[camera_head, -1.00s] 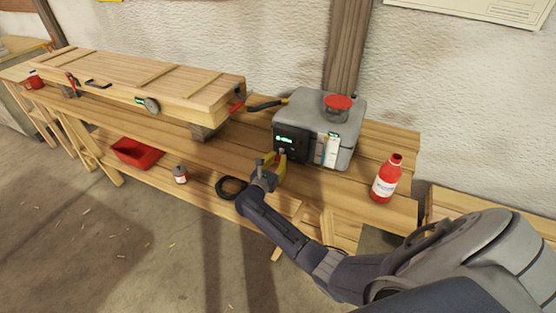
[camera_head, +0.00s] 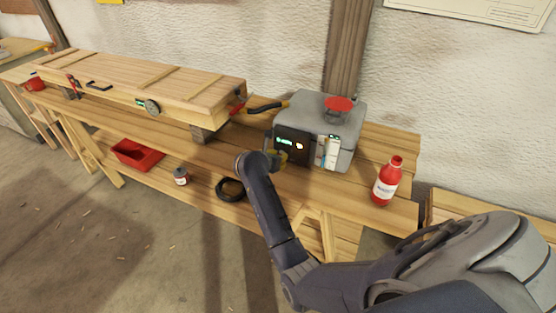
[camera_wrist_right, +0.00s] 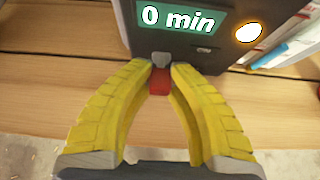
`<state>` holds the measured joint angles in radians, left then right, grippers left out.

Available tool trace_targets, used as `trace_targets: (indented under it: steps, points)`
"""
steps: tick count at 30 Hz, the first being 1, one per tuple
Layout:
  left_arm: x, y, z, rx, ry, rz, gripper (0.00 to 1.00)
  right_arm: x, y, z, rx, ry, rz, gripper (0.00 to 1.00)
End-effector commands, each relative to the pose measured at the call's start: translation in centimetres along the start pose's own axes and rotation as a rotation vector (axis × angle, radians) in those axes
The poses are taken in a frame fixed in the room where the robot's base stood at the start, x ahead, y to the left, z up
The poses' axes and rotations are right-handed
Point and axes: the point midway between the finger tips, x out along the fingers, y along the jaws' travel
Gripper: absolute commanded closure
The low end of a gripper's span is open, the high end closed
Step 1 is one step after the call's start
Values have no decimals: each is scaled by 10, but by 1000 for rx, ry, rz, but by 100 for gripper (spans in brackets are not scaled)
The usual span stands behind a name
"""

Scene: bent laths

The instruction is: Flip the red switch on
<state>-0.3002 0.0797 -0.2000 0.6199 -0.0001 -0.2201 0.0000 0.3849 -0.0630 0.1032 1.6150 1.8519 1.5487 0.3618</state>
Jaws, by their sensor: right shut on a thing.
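The red switch (camera_wrist_right: 159,82) is low on the dark front panel of the grey box (camera_head: 345,110), just below a small grey piece. My right gripper (camera_wrist_right: 160,70) has yellow fingers, and their tips are closed in on either side of the switch. In the head view my right gripper (camera_head: 279,157) is at the lower left of the panel, and my wrist hides the switch. The panel's display (camera_wrist_right: 178,18) reads "0 min", and an orange lamp (camera_wrist_right: 248,33) beside it glows. My left gripper is not in view.
A long wooden box (camera_head: 150,85) lies to the left on the bench. A red bottle (camera_head: 387,182) stands to the right of the grey box.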

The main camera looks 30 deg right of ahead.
Motion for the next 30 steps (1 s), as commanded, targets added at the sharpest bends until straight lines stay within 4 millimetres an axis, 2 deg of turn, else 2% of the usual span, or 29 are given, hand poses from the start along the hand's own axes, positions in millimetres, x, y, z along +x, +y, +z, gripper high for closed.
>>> trace_targets:
  steps: [12,30]
  points:
    - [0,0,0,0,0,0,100,-3,0,7,0,249,-1,100]
    - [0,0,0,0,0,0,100,-3,0,9,-2,314,-2,100]
